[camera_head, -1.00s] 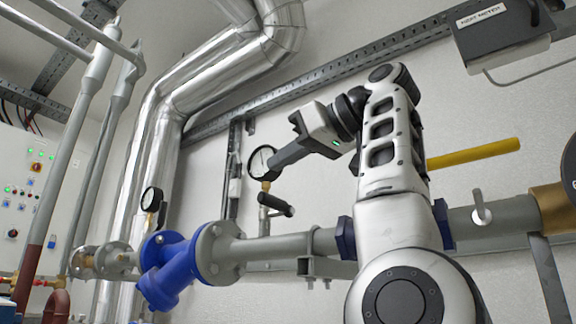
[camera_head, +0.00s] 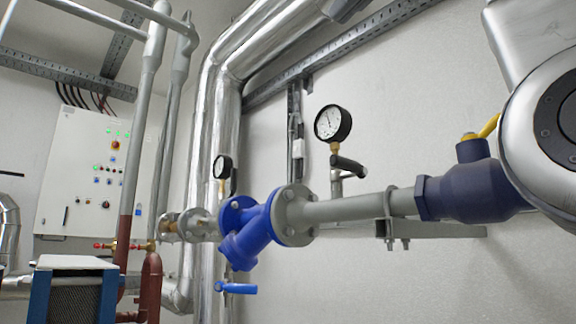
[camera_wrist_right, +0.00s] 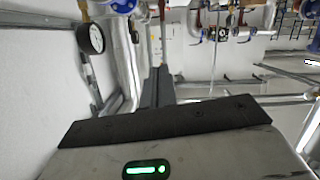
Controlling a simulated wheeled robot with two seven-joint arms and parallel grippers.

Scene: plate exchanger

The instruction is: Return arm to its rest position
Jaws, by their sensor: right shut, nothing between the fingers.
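My right arm (camera_head: 548,120) fills the right edge of the head view, with a large round joint close to the camera; its gripper is outside that view. In the right wrist view my right gripper (camera_wrist_right: 159,74) points up the picture, its two dark fingers together with nothing between them. A pressure gauge (camera_wrist_right: 92,38) shows left of the fingers in that view, apart from them. My left gripper is in neither view.
A pipe carries a blue strainer (camera_head: 250,229), a gauge (camera_head: 333,123) and a dark blue valve (camera_head: 474,190) whose yellow handle (camera_head: 489,126) is partly hidden by my arm. A control panel (camera_head: 97,175) and blue-framed plate exchanger (camera_head: 74,263) stand left. White wall lies behind.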

